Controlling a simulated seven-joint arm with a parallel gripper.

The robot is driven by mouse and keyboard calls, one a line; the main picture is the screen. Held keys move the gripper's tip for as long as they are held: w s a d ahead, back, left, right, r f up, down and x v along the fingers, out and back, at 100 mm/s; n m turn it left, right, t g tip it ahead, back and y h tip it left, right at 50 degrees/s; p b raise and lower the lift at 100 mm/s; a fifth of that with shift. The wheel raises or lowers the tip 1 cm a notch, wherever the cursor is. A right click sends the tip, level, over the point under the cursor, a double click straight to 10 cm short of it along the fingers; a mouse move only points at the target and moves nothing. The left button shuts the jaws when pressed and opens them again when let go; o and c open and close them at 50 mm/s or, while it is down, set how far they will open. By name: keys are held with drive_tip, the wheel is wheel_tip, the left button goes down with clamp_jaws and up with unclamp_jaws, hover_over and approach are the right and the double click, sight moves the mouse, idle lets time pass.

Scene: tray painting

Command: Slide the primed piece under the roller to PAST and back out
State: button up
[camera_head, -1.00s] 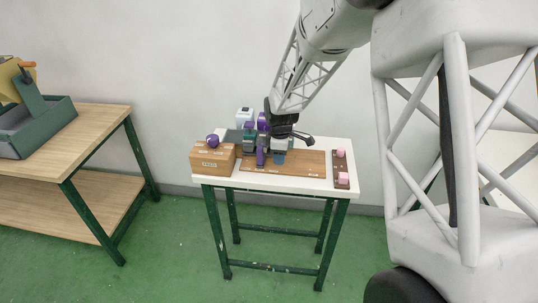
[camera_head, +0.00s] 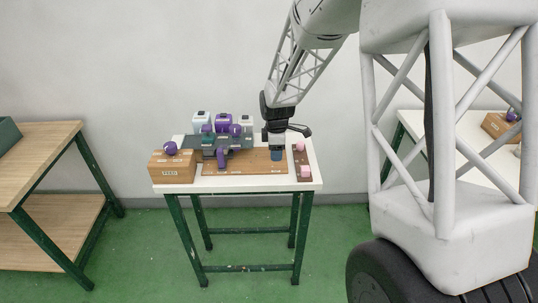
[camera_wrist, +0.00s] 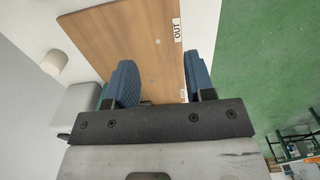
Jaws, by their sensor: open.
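My gripper (camera_head: 277,154) is open over the right part of the wooden board (camera_head: 240,168), its blue fingertips pointing down. In the wrist view the two blue fingers (camera_wrist: 161,84) stand wide apart with only bare board (camera_wrist: 135,38) showing between them. A label reading OUT (camera_wrist: 177,30) is at the board's edge. A dark grey fixture with purple parts (camera_head: 222,155) stands on the left half of the board, apart from my gripper. I cannot tell which part is the roller. The primed piece and the PAST mark cannot be made out.
A brown box (camera_head: 172,168) with a purple ball (camera_head: 170,148) on top is at the table's left. White containers (camera_head: 201,120) stand at the back. The board's front right is clear.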

drive_tip(key=s+d+r+m, duration=0.2)
drive_tip(key=s+r, duration=0.3)
drive_tip(key=r, duration=0.2)
drive_tip(key=s+d+r+m, duration=0.2)
drive_tip(key=s+d+r, duration=0.1)
drive_tip(key=r, duration=0.4)
drive_tip(key=shift+s+m+t, duration=0.3)
drive_tip(key=shift+s+m, duration=0.1)
drive_tip(key=shift+s, duration=0.5)
drive_tip(key=shift+a, duration=0.1)
drive_tip(key=m, duration=1.3)
hover_over(220, 150)
wheel_tip(220, 150, down, 8)
drive_tip(key=shift+w+a+f, duration=0.1)
drive_tip(key=shift+w+a, duration=0.05)
